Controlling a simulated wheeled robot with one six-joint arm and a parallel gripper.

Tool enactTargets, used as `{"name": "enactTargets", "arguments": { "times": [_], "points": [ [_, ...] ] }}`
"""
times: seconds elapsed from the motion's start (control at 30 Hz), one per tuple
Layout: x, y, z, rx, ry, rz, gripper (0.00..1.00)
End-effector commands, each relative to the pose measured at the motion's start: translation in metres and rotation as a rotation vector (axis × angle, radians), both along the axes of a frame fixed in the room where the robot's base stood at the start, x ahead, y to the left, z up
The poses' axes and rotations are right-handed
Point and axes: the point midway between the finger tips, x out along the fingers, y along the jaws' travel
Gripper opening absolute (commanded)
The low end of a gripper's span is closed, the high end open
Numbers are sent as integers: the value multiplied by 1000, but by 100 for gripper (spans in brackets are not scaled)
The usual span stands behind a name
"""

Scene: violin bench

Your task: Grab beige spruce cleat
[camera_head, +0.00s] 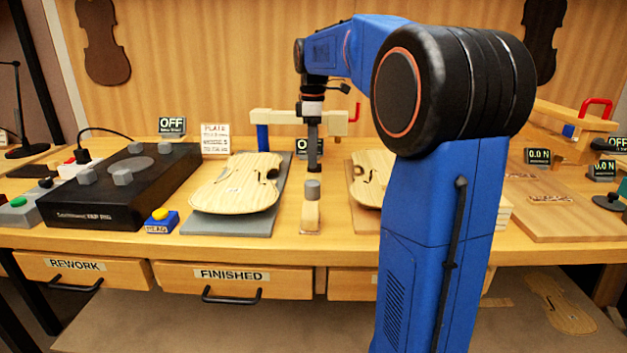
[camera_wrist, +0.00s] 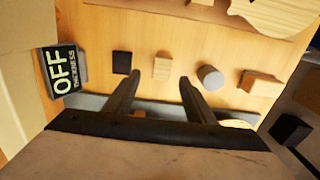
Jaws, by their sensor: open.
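The beige spruce cleat (camera_wrist: 162,67) is a small pale block lying on the bench, seen in the wrist view. It appears between the two fingertips of my gripper (camera_wrist: 160,79), slightly beyond them. My fingers are open with nothing between them, and I cannot tell the exact height above the cleat. In the head view my gripper (camera_head: 314,167) points straight down over the gap between the two violin plates. The cleat cannot be made out there and appears hidden behind the gripper.
In the wrist view, a dark block (camera_wrist: 122,62), a grey cylinder (camera_wrist: 209,77) and a larger wooden block (camera_wrist: 260,84) line up with the cleat. A thickness display (camera_wrist: 62,72) stands at left. Violin plates (camera_head: 238,184) (camera_head: 370,175) flank the row in the head view.

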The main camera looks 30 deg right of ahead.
Motion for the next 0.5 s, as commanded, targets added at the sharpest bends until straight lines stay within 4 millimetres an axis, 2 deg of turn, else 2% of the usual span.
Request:
{"name": "enactTargets", "arguments": {
  "times": [0.17,0.5],
  "points": [
    [-2,0,-11,0,2,0,50],
    [-5,1,-51,0,2,0,50]
  ]
}}
